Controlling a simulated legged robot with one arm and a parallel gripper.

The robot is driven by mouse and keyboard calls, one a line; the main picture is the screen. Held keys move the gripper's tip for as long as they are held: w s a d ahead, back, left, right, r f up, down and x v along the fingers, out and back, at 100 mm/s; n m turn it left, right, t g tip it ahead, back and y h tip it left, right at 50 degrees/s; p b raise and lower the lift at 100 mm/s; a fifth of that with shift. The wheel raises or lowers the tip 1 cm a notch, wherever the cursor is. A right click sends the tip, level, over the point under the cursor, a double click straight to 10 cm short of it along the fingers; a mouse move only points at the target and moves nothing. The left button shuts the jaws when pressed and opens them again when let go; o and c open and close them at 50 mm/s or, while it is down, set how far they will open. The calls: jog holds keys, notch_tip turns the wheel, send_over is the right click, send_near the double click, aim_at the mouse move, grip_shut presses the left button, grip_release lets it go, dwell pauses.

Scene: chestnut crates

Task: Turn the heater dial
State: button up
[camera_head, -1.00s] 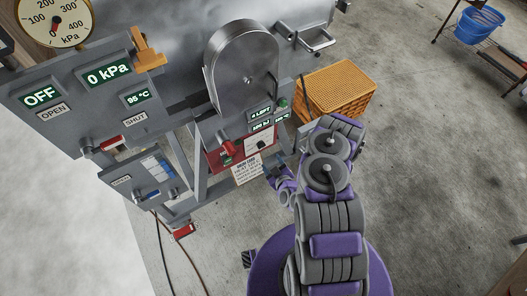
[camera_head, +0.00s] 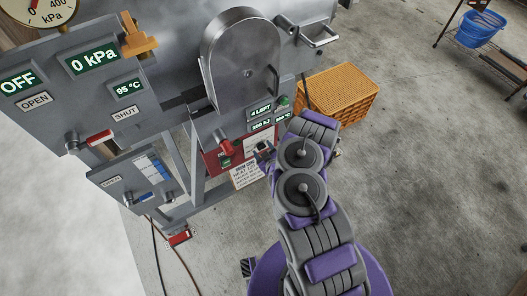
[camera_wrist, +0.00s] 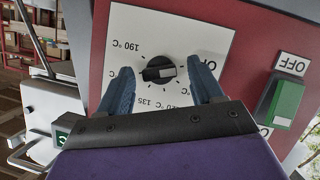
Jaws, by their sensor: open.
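The heater dial (camera_wrist: 158,70) is a black round knob with a pale bar mark, at the middle of a white scale plate (camera_wrist: 190,37) in the wrist view. The plate's temperature marks, such as 190 °C and 135, read upside down. My gripper (camera_wrist: 161,68) is open, its two blue fingers on either side of the dial with gaps showing. I cannot tell how deep they reach or whether they touch. In the head view my gripper (camera_head: 264,153) is at the red heater box (camera_head: 212,160), and my arm and gripper largely hide the dial.
A green switch (camera_wrist: 284,103) labelled OFF sits right of the plate in the wrist view. An orange crate (camera_head: 340,92) stands right of the machine. A white notice (camera_head: 246,174) hangs below the box.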

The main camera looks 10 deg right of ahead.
jog(key=c, duration=1.1)
jog(key=shift+o, duration=0.2)
jog(key=m+y, duration=0.2)
jog(key=m, duration=0.2)
jog(key=d+m+y, duration=0.1)
jog(key=m+y, duration=0.2)
jog(key=m, duration=0.1)
jog(key=m+y, duration=0.2)
jog(key=m, duration=0.2)
jog(key=shift+w+d+f+g+y, duration=0.15)
jog(key=shift+w+f+g+y, duration=0.1)
jog(key=shift+g+y, duration=0.15)
jog(key=shift+m, duration=0.3)
